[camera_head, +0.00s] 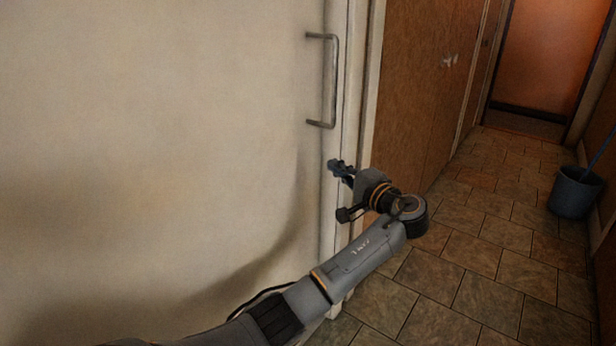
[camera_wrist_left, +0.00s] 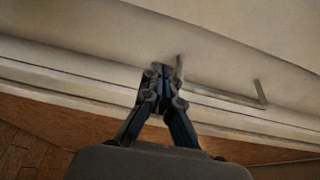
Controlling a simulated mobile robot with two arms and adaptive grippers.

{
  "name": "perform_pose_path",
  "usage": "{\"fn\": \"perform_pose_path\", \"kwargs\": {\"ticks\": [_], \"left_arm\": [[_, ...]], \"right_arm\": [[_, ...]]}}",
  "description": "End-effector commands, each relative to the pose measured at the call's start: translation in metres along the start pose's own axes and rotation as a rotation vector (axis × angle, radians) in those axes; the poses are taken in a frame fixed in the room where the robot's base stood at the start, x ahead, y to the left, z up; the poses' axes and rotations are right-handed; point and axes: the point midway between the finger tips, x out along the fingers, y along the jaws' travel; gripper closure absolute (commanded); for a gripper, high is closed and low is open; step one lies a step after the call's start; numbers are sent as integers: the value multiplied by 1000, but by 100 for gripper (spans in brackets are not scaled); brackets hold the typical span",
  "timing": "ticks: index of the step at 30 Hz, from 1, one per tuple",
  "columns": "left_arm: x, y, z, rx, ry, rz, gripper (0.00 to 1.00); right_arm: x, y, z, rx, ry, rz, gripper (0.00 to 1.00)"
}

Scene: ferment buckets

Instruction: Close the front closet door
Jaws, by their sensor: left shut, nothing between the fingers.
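The closet door (camera_head: 160,130) is a large pale panel that fills the left of the head view. Its grey bar handle (camera_head: 332,82) stands upright near the door's right edge. The handle also shows in the left wrist view (camera_wrist_left: 225,95). My left gripper (camera_head: 334,165) is shut and empty, just below the handle and in front of the door's edge. In the left wrist view its fingertips (camera_wrist_left: 160,72) are close to one end of the handle; I cannot tell whether they touch anything. My right gripper is out of view.
Brown wooden panels (camera_head: 425,85) continue along the wall right of the pale frame. A tiled floor (camera_head: 490,230) runs down the corridor to an orange door (camera_head: 548,55). A dark bucket (camera_head: 575,192) stands against the right wall. The corridor's middle is clear.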

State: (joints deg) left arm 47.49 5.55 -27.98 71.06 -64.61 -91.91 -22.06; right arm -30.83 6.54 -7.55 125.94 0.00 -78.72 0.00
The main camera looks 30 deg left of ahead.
Motion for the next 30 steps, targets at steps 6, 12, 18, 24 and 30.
{"fn": "perform_pose_path", "kwargs": {"ticks": [6,12,18,24,30], "left_arm": [[24,-7,3,-9,-14,-11,100],[65,-6,3,-7,-14,-10,100],[104,-6,4,-7,-14,-7,100],[92,-6,24,-9,-9,-8,100],[87,-5,37,-8,-10,-7,100]], "right_arm": [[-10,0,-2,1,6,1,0],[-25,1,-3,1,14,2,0],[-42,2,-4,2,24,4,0],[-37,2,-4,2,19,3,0],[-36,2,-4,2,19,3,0]]}}
